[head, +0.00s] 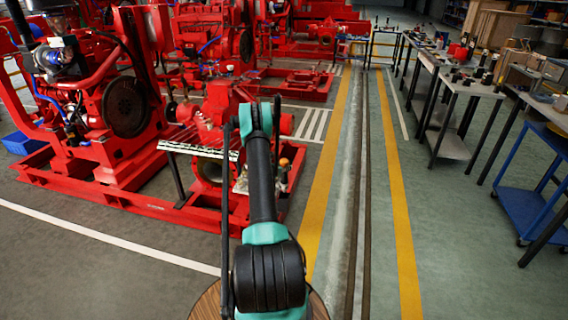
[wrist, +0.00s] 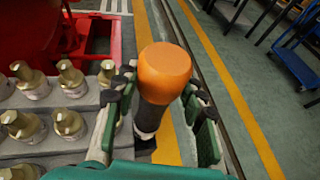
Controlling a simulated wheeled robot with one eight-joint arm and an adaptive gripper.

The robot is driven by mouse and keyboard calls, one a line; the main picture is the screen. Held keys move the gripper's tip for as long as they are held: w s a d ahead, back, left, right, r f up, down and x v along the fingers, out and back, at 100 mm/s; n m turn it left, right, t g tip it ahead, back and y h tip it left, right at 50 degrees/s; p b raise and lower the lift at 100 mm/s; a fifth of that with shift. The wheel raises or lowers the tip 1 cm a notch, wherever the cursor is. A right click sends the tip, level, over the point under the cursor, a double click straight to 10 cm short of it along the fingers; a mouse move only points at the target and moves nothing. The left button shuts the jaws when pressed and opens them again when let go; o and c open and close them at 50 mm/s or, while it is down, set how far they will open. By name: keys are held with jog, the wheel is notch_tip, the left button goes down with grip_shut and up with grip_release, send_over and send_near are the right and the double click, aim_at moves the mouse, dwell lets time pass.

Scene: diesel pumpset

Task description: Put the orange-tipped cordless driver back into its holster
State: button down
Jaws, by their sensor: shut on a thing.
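The driver (wrist: 164,75) stands roughly upright between the fingers of my gripper (wrist: 160,92) in the wrist view. Its rounded orange end faces the camera and its dark body runs down below. My gripper is shut on it, with one green finger on each side. In the head view the driver's orange end (head: 284,163) shows just right of my arm, beside the red machine. My arm hides most of the gripper there. I cannot make out the holster in either view.
Several brass fittings (wrist: 70,78) stand on a grey surface (wrist: 92,98) left of my gripper. Red pumpsets (head: 120,110) fill the left side. A workbench (head: 465,88) with tools and a blue cart (head: 535,205) stand at right. The floor between yellow lines (head: 395,190) is clear.

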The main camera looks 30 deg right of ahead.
aim_at(282, 179)
jog(key=shift+f, duration=4.3)
jog(key=c, duration=0.8)
grip_release()
notch_tip(282, 179, up, 10)
